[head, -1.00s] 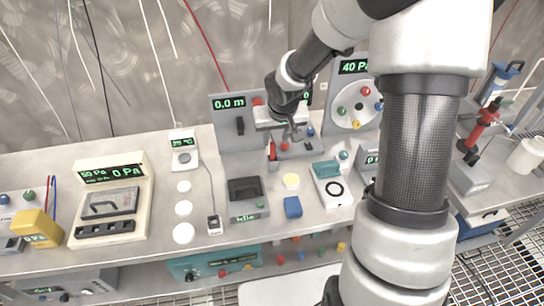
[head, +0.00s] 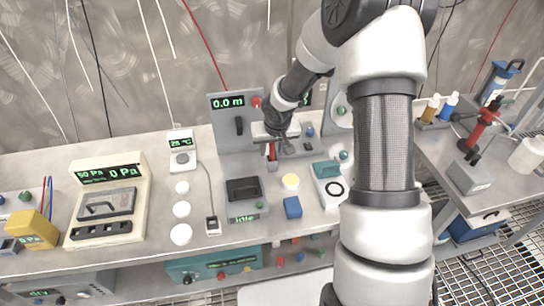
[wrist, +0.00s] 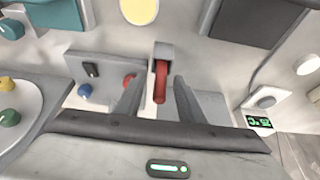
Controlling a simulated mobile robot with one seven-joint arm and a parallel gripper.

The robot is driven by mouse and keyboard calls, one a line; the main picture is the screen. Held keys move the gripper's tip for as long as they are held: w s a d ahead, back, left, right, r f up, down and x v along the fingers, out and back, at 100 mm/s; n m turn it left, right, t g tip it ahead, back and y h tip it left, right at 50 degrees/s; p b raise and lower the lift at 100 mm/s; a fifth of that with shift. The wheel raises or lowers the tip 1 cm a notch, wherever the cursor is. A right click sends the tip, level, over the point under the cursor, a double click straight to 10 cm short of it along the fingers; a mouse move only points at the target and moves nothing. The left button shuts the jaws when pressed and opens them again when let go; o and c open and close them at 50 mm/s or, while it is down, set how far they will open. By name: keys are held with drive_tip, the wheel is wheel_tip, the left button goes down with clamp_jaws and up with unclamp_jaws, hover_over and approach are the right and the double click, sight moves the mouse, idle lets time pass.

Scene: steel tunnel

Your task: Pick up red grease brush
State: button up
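The red grease brush (wrist: 160,82) shows in the wrist view as a red handle standing in a small grey holder (wrist: 162,52). In the head view the red handle (head: 272,151) sits at the back of the bench, just below my gripper's body. My gripper (wrist: 157,86) is open, with one finger on each side of the red handle as seen in the wrist view. Whether the fingers touch the handle or are level with it I cannot tell. The brush's lower end is hidden in the holder.
Near the brush stand a grey box with a 0.0 m display (head: 228,103), a black-topped device (head: 244,190), a yellow disc (head: 291,182), a blue block (head: 293,208) and a teal-topped device (head: 327,170). White discs (head: 182,209) lie to the left. The bench front is partly clear.

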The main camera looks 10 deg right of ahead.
clamp_jaws()
